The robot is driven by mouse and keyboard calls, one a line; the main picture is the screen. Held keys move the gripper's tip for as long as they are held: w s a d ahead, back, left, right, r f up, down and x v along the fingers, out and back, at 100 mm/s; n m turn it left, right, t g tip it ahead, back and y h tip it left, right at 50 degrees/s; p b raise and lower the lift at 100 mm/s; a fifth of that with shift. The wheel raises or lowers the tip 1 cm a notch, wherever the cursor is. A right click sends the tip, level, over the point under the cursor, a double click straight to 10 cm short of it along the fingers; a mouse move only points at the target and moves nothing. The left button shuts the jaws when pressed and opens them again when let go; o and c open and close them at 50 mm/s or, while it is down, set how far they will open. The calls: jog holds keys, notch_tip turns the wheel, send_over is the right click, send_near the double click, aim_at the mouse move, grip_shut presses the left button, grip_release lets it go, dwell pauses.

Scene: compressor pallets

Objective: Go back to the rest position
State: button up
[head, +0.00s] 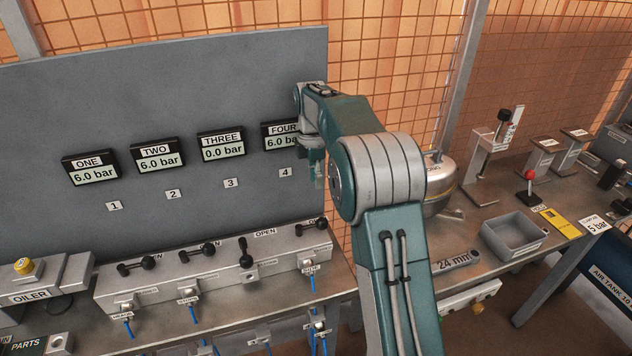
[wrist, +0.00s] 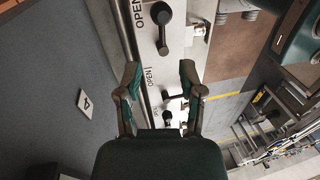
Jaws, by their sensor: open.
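My gripper (head: 316,172) hangs fingers-down in the head view, in front of the grey panel's right edge, near gauge FOUR (head: 279,136). In the wrist view my gripper (wrist: 160,82) has its two fingers apart with nothing held between them. The valve block (head: 205,282) is below it, with black lever handles and OPEN labels. The third lever (head: 245,252) stands upright; the other levers lie sideways. Gauges ONE (head: 92,168) and TWO (head: 158,155) read 6.0 bar, THREE (head: 222,144) reads 0.0 bar. My arm partly covers gauge FOUR.
The grey panel (head: 150,90) stands close behind my gripper. On the right bench are a grey tray (head: 515,237), a 24 mm wrench (head: 455,261), a red-knobbed lever (head: 530,177) and a metal tank (head: 437,184) behind my arm. An oiler (head: 30,272) sits at left.

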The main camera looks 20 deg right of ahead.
jog(key=s+a+r+m+t, duration=0.35)
jog(key=s+r+m, duration=0.45)
jog(key=s+r, duration=0.5)
jog(key=s+f+m+t, duration=0.1)
jog(key=s+m, duration=0.2)
jog(key=s, duration=0.3)
jog(key=s+a+f+m+t, duration=0.1)
jog(key=s+f+m+t, duration=0.1)
jog(key=s, duration=0.5)
jog(key=s+a+f+m+t, duration=0.1)
jog(key=s+f+m, duration=0.1)
jog(key=s+m, duration=0.2)
jog(key=s, duration=0.3)
jog(key=shift+s+f+m, duration=0.25)
jog(key=shift+m, duration=0.15)
jog(key=shift+t, duration=0.25)
